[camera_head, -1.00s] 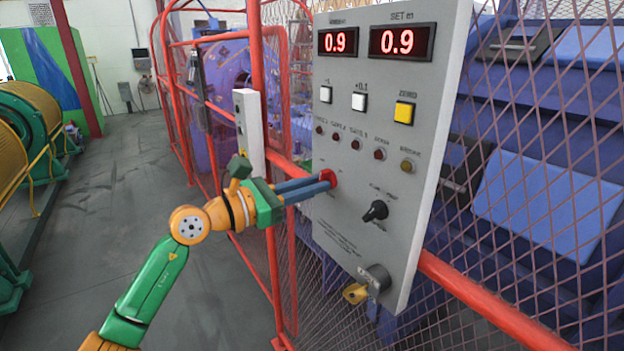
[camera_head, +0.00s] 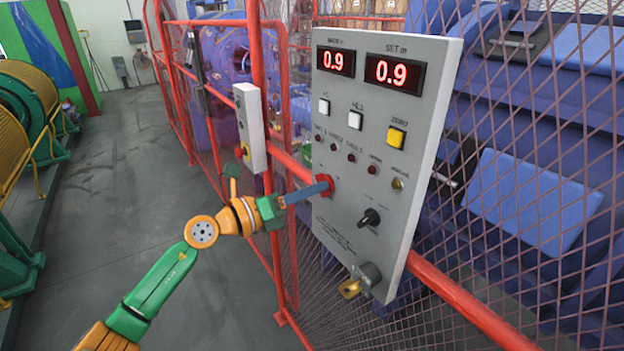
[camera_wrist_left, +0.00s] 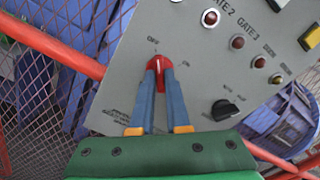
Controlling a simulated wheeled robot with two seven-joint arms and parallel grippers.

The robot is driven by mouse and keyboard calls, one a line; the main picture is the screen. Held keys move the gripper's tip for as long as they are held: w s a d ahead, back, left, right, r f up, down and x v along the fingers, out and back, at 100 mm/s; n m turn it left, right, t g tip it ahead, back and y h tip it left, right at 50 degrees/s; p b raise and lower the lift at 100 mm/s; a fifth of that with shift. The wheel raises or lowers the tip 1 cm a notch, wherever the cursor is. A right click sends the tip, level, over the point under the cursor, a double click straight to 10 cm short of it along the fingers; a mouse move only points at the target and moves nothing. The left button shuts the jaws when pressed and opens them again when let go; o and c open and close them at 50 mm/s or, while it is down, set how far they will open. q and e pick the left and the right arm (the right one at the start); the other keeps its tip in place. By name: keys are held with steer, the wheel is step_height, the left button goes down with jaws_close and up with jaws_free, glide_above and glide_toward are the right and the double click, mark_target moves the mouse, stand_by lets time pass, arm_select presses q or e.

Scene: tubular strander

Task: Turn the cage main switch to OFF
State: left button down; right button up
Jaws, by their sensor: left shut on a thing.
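The red rotary main switch (camera_head: 328,193) sits at the left edge of the grey control panel (camera_head: 375,150). My left gripper (camera_head: 322,186) is shut on the knob, with one blue finger on each side in the wrist view. In the head view the fingers overlap and hide part of the knob. My right gripper is not in view.
Below are a black selector knob (camera_head: 370,218) and a key switch with a yellow key (camera_head: 350,288). Red rails (camera_head: 470,310) and mesh fencing surround the panel. A narrow grey box (camera_head: 250,130) stands left of it. The floor at left is clear.

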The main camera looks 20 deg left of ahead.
arm_select(q)
steer(key=shift+a+r+n+p, duration=0.1)
steer(key=shift+r+n+p, duration=0.2)
steer(key=shift+n+p, duration=0.3)
steer(key=c, duration=0.9)
jaws_free()
steer(key=shift+f, duration=0.2)
steer(key=b+v, duration=0.4)
steer(key=v, duration=0.3)
